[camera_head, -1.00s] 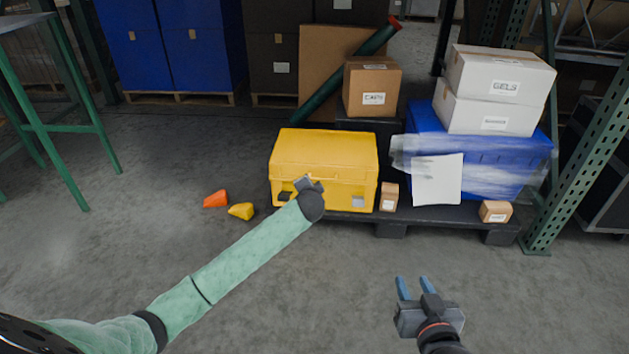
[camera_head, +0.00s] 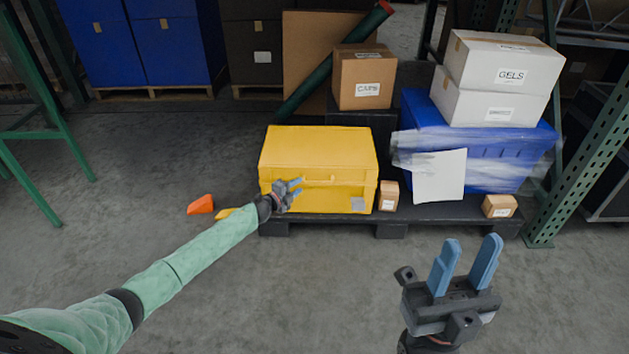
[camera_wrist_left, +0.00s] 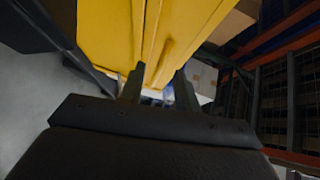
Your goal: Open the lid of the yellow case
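The yellow case (camera_head: 318,150) sits on the left part of a black pallet, and its lid is shut. A handle and a grey latch (camera_head: 357,204) show on its front; the left part of the front is hidden behind my left gripper. My left gripper (camera_head: 297,187) is at the left half of the case's front, its fingers apart with nothing seen between them. In the left wrist view the fingers (camera_wrist_left: 158,85) are spread close to the yellow case (camera_wrist_left: 112,35); contact cannot be told. My right gripper (camera_head: 468,262) is open and empty above the floor, in front of the pallet.
Small cardboard boxes (camera_head: 388,196) (camera_head: 499,206) stand on the black pallet (camera_head: 390,230). A blue tote (camera_head: 510,165) carries white boxes (camera_head: 505,75) at right. A brown box (camera_head: 365,78) stands behind the case. Orange (camera_head: 201,205) and yellow pieces lie on the floor at left. The front floor is clear.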

